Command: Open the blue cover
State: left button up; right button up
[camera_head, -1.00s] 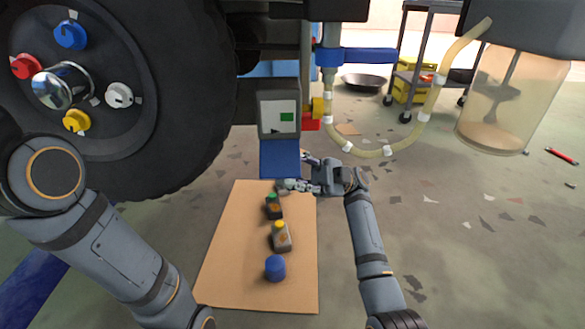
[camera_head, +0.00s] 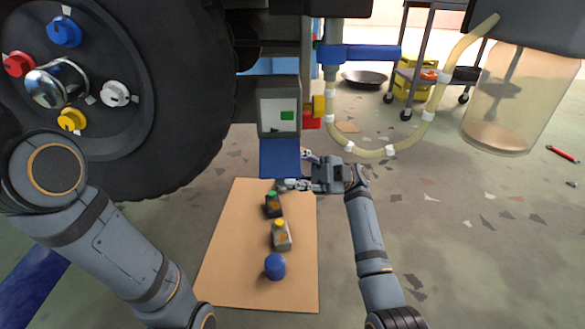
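The blue cover (camera_head: 280,157) is a flat blue panel at the lower edge of a grey box (camera_head: 280,109), in the middle of the view. It hangs down and out, and the box's front with a small green patch shows above it. My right gripper (camera_head: 295,171) is just right of the cover, pointing left, with its two fingers spread apart. Its upper finger is near the cover's right edge and its lower finger near the bottom corner. I cannot tell whether they touch it. My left arm comes in from the left, but its gripper is out of view.
A brown board (camera_head: 236,254) on the floor holds a bottle with a green cap (camera_head: 273,206), one with a yellow cap (camera_head: 281,236) and a blue cap (camera_head: 275,267). A large tyre (camera_head: 180,140) fills the upper left. A hose (camera_head: 378,152) and a jar (camera_head: 515,105) hang right.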

jog(key=shift+o, duration=1.2)
jog(key=shift+a+f, duration=0.25)
jog(key=shift+f, duration=0.2)
jog(key=shift+r, duration=0.15)
jog(key=v, duration=0.7)
jog(key=shift+d, duration=0.25)
